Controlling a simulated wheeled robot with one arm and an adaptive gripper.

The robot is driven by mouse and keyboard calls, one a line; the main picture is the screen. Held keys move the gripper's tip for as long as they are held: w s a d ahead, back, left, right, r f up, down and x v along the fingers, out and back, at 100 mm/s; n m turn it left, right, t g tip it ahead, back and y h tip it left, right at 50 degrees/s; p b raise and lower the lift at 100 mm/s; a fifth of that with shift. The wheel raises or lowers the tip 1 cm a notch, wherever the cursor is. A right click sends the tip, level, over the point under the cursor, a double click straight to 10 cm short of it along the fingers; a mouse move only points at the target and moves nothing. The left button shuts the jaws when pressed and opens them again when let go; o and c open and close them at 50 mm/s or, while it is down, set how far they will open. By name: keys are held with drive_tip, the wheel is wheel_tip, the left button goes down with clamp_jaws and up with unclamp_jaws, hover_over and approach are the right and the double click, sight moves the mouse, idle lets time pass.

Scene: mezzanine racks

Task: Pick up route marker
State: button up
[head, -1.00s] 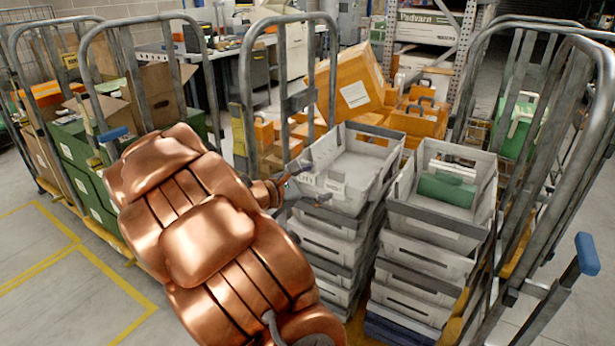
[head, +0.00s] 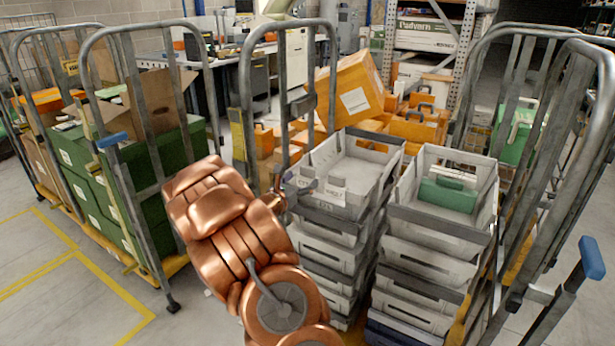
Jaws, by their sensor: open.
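I cannot clearly pick out a route marker. A small white card with dark print (head: 333,191) shows at the front of the left grey tote stack (head: 347,240), just right of my gripper; I cannot tell if it is the marker. My gripper (head: 303,188) is small and partly hidden by my copper-coloured arm. It is open, near the front left corner of the top left tote (head: 372,175). I cannot see anything between its fingers.
A right tote stack (head: 425,262) holds a green case (head: 447,194). Metal cage rails (head: 247,95) stand close on the left, with more at the right (head: 560,180). Orange boxes (head: 348,90) lie behind. A trolley with green crates (head: 95,185) stands left. Floor at lower left is clear.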

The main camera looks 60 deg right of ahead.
sight(307, 173)
drive_tip(key=shift+w+d+r+p, duration=0.15)
drive_tip(key=shift+d+p, duration=0.2)
drive_tip(key=shift+d, duration=0.8)
drive_tip(key=shift+w+d+r+p, duration=0.1)
drive_tip(key=shift+d+p, duration=0.2)
drive_tip(key=shift+d, duration=0.85)
drive_tip(key=c, duration=1.1)
